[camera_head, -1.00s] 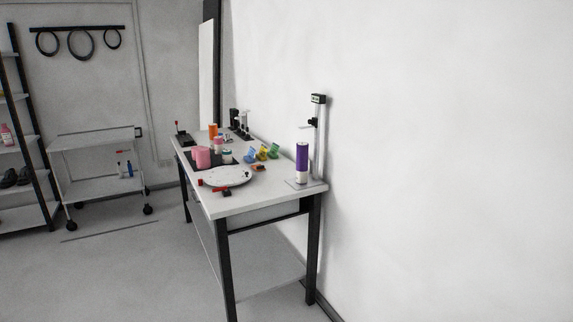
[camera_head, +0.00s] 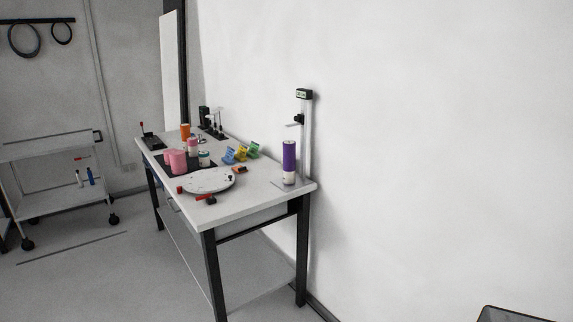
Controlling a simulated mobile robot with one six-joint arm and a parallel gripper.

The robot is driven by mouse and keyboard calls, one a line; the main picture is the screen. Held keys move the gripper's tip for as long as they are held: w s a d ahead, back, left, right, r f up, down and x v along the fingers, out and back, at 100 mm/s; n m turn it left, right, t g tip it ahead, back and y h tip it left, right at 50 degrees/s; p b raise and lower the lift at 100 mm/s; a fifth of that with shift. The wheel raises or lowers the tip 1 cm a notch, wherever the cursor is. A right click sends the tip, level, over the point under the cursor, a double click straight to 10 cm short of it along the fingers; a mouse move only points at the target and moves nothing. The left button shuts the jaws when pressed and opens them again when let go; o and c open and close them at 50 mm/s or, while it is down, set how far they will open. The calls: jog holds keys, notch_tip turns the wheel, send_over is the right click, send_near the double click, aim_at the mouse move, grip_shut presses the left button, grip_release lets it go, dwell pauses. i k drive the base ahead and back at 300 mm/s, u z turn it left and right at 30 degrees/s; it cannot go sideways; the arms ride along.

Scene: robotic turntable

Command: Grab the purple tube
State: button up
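The purple tube (camera_head: 289,157) stands upright at the right end of the white workbench (camera_head: 235,207). Its lower part is white, and it stands on a small flat plate at the foot of a tall grey stand (camera_head: 306,135) with a dark top. A round white turntable (camera_head: 209,181) lies on the bench to the left of the tube. My gripper is not in view.
Pink cylinders (camera_head: 178,162), an orange cylinder (camera_head: 185,132) and several small coloured items (camera_head: 240,153) sit farther back on the bench. A white cart (camera_head: 55,170) stands at left. A dark-edged object (camera_head: 510,314) shows at the bottom right.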

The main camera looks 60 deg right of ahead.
aim_at(289, 147)
jog(key=z, duration=0.4)
jog(key=i, duration=1)
jog(key=z, duration=0.5)
